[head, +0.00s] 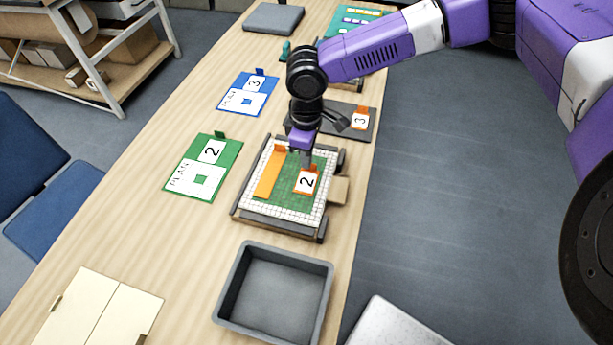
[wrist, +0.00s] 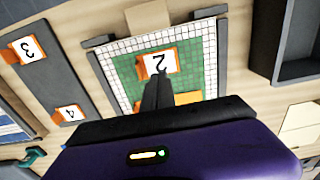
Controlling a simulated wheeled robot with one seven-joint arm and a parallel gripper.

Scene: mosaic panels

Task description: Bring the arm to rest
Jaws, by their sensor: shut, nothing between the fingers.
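My gripper (head: 306,162) is above the mosaic panel, its fingers together and empty. In the wrist view the closed fingers (wrist: 157,92) point at the panel, just beside the orange tile marked 2 (wrist: 156,63). I cannot tell whether the fingertips touch the tile. The same tile shows in the head view (head: 307,182), on the green part of the panel. The panel has a white grid border (head: 262,207) and sits in a dark-railed frame. A plain orange piece (head: 267,175) lies on its left side. My purple arm reaches in from the upper right.
A grey empty bin (head: 273,290) stands in front of the panel. Green (head: 181,180) and blue (head: 234,102) plan cards lie to the left. A dark tray (head: 350,133) holding an orange tile marked 3 (head: 360,119) lies behind. A cream two-part board (head: 85,300) lies front left.

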